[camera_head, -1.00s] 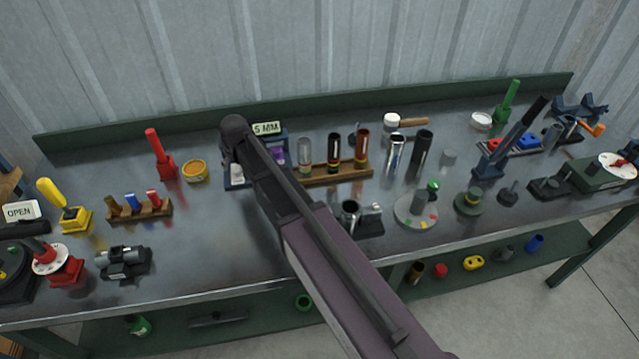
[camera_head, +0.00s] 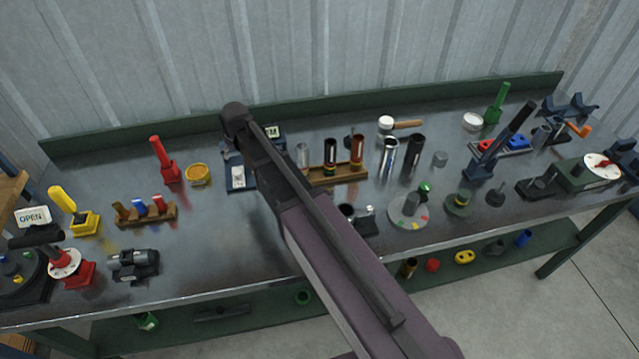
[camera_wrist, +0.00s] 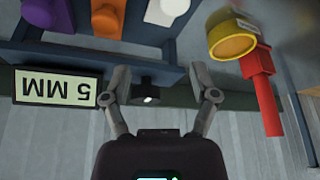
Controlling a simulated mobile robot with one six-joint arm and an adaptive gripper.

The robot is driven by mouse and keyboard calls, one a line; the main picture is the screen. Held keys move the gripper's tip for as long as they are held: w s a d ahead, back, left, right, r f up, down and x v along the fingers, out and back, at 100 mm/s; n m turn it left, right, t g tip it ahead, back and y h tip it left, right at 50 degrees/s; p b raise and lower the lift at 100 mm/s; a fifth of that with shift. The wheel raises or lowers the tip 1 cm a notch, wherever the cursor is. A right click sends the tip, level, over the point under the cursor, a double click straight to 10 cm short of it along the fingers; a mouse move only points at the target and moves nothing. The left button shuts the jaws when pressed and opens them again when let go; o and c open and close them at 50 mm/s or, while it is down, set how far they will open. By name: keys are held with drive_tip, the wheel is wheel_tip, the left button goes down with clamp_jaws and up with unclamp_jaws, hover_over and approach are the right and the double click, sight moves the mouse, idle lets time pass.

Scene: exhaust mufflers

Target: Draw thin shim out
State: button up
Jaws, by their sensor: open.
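In the wrist view, my gripper (camera_wrist: 161,78) is open, one finger on each side of a small dark piece with a pale end (camera_wrist: 148,92). I cannot tell whether the fingers touch it. The piece is at the edge of a blue rack (camera_wrist: 180,48). Which piece is the thin shim is unclear. In the head view the blue rack (camera_head: 234,186) is partly covered by my arm, which hides my gripper.
In the wrist view an upside-down "5 MM" sign (camera_wrist: 56,90) is left of the fingers. A yellow ring-shaped tin (camera_wrist: 232,38) and a red handled tool (camera_wrist: 263,90) are to the right. In the head view, wooden tube rack (camera_head: 335,175) stands close on the right.

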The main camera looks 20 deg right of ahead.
drive_tip(key=a+p+v, duration=0.1)
drive_tip(key=p+v, duration=0.5)
drive_tip(key=v, duration=0.1)
drive_tip(key=s+d+f+m+g+b, duration=0.2)
drive_tip(key=s+d+f, duration=0.1)
drive_tip(key=s+d, duration=0.6)
drive_tip(key=s+d+f+m+g+h+b, duration=0.1)
drive_tip(key=s+d+f+m+g+b, duration=0.1)
drive_tip(key=s+d, duration=0.8)
drive_tip(key=shift+s+d+f+h+b, duration=0.35)
drive_tip(key=shift+d+f, duration=0.15)
drive_tip(key=shift+d, duration=0.2)
drive_tip(key=shift+s+d, duration=0.5)
drive_tip(key=shift+s, duration=0.2)
